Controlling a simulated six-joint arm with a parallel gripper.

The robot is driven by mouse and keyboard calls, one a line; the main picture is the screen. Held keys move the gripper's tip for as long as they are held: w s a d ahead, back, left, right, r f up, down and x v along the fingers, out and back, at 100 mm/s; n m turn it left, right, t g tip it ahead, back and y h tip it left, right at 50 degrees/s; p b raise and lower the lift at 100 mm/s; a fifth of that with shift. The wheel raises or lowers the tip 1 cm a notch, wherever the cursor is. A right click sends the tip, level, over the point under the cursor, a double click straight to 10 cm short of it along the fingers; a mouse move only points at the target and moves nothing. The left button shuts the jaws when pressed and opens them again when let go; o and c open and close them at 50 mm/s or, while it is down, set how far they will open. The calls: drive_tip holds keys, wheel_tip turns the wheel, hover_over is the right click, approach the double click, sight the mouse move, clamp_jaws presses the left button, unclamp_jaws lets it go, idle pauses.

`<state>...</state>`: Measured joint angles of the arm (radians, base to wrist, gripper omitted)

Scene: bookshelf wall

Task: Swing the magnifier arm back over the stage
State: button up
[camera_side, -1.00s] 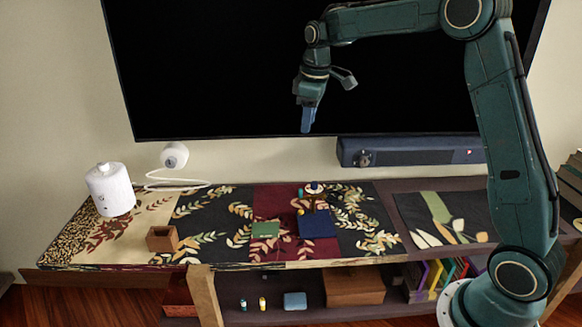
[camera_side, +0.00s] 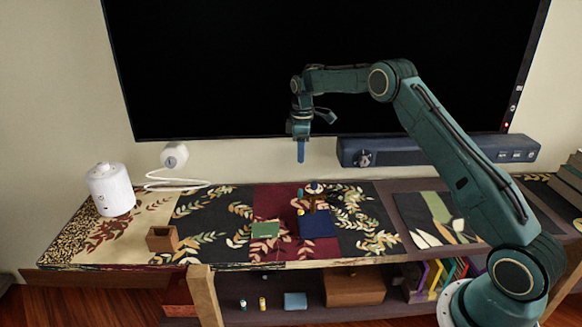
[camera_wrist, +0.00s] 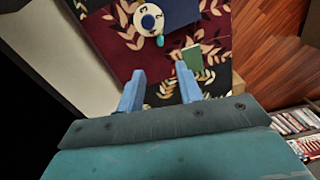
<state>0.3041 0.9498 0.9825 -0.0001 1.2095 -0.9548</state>
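My gripper (camera_side: 300,160) is in the air above the runner, its fingers pointing down. In the wrist view its two blue fingers (camera_wrist: 160,68) are apart with nothing between them. A dark blue block (camera_side: 318,224) sits on the maroon band of the runner, with a small brown and white fixture (camera_side: 314,190) just behind it. In the wrist view a round pale disc with dark marks (camera_wrist: 148,19) shows beyond the fingertips, with a small teal knob (camera_wrist: 160,41) beside it. I cannot tell clearly which part is the magnifier arm and which the stage. My gripper touches none of them.
A green block (camera_side: 265,229) lies left of the blue block. A small brown open box (camera_side: 162,239) and a white canister (camera_side: 110,190) stand farther left. A soundbar (camera_side: 430,151) and large dark screen (camera_side: 250,70) are behind. The runner's left part has free room.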

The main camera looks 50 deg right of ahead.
sight(301, 189)
drive_tip(key=shift+f, duration=0.15)
wheel_tip(301, 189, down, 14)
drive_tip(key=shift+r, duration=0.25)
idle(0.5)
clamp_jaws()
